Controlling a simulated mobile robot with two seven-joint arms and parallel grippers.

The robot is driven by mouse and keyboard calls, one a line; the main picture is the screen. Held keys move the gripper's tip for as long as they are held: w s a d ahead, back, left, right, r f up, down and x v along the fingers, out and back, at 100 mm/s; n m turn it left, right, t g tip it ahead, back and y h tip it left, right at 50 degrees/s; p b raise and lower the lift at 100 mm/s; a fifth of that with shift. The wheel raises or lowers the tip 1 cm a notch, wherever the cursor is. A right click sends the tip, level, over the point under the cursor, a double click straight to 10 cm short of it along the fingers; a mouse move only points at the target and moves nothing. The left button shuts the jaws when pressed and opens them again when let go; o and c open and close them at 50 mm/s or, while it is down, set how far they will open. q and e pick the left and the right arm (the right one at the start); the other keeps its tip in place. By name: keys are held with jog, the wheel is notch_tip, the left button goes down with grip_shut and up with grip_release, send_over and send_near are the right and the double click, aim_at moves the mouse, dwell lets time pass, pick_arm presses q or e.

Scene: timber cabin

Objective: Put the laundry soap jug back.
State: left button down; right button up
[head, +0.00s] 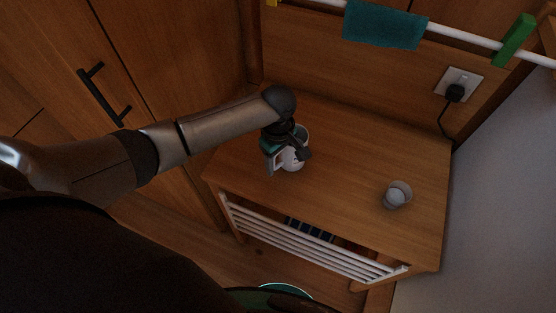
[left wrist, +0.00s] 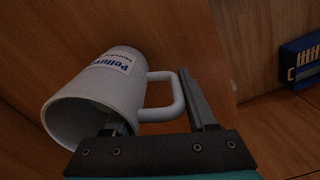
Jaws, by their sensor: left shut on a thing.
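The laundry soap jug (left wrist: 100,95) is white, with a side handle and a label in blue letters. It fills the left of the left wrist view, its open rim toward the camera. My left gripper (left wrist: 160,115) is shut on it at the handle side, one finger by the rim and the other beyond the handle. In the head view the jug (head: 292,162) shows partly behind my left gripper (head: 284,150), over the wooden cabinet top (head: 345,165). I cannot tell whether it touches the wood. My right gripper is in neither view.
A small clear cup (head: 397,195) stands at the right of the cabinet top. White rails (head: 310,245) run along the front. A teal cloth (head: 385,25) and green peg (head: 515,40) hang on a white rod. A plug (head: 455,92) sits in the wall socket. The middle top is clear.

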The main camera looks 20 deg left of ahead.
pick_arm(q)
jog(key=shift+f, duration=0.1)
jog(key=shift+c, duration=1)
grip_release()
notch_tip(320, 180, up, 12)
jog(key=p, duration=0.3)
jog(key=shift+r, duration=0.2)
